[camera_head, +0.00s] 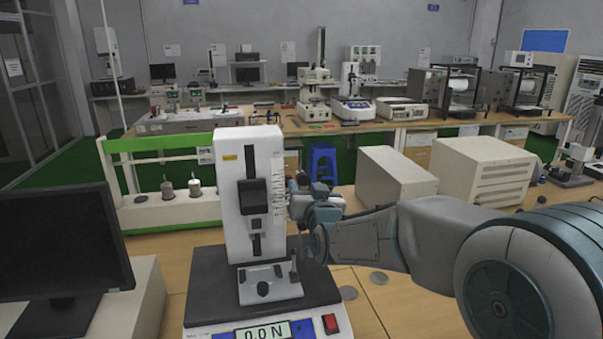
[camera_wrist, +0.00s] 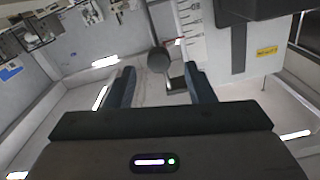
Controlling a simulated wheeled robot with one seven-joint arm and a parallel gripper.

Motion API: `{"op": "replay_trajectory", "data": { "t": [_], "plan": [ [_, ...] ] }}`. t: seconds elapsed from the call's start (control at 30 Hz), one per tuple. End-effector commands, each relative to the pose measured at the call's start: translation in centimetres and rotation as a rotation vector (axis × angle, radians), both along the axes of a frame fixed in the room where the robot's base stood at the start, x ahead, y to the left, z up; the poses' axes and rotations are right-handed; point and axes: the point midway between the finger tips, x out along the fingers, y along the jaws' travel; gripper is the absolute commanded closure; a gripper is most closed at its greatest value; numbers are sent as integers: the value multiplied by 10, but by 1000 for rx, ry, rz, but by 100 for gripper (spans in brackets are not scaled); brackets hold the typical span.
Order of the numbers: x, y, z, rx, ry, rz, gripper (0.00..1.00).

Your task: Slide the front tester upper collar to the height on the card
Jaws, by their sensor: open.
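The front tester (camera_head: 233,215) has a white column with a black slot, a black block (camera_head: 253,196) in it and a printed scale (camera_head: 279,190) along its right edge. My gripper (camera_head: 296,188) is at the right of the column, beside the scale. In the wrist view my gripper (camera_wrist: 159,68) is open. A dark round knob (camera_wrist: 158,60) on a thin rod shows between its fingers, with no clear contact. A small dark piece with a pale face (camera_wrist: 176,83) shows near the right finger. I cannot tell which part is the upper collar. No card is readable.
A black monitor (camera_head: 62,245) stands at the left. Beige boxes (camera_head: 487,170) stand behind my arm. A green-framed rack (camera_head: 160,213) is behind the tester. The tester's base has a display reading 0.0 N (camera_head: 263,332) and a red switch (camera_head: 331,323). Small discs (camera_head: 379,278) lie on the table.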

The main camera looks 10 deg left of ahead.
Motion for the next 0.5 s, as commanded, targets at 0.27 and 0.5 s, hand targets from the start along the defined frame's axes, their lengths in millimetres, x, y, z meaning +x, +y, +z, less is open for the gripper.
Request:
{"op": "replay_trajectory", "data": {
  "t": [0.27, 0.5],
  "plan": [
    [39, 17, 1, -1, 1, -3, 51],
    [57, 26, 1, -2, 1, -3, 51]
  ]
}}
